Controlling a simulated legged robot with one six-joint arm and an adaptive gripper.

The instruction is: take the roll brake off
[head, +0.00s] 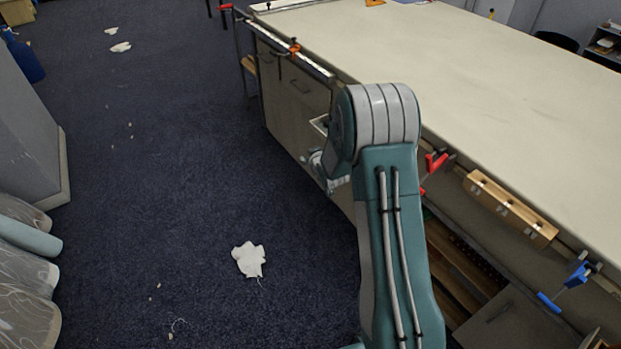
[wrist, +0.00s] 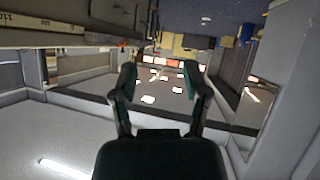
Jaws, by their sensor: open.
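I cannot make out which part is the roll brake in either view. Several rolls of pale patterned fabric (head: 25,285), one of them plain light blue, show at the lower left of the head view. My gripper (wrist: 160,82) is open in the wrist view, its two dark fingers apart with nothing between them. In the head view my arm reaches to the table's left side, and its upper link hides most of the gripper. The wrist picture looks upside down, with the floor at the top and lights low down.
The long pale table (head: 500,90) fills the right, its top mostly clear. A red clamp (head: 435,162), a wooden block (head: 510,207) and a blue clamp (head: 568,285) sit along its near edge. White scraps (head: 249,260) lie on the dark carpet, otherwise largely free.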

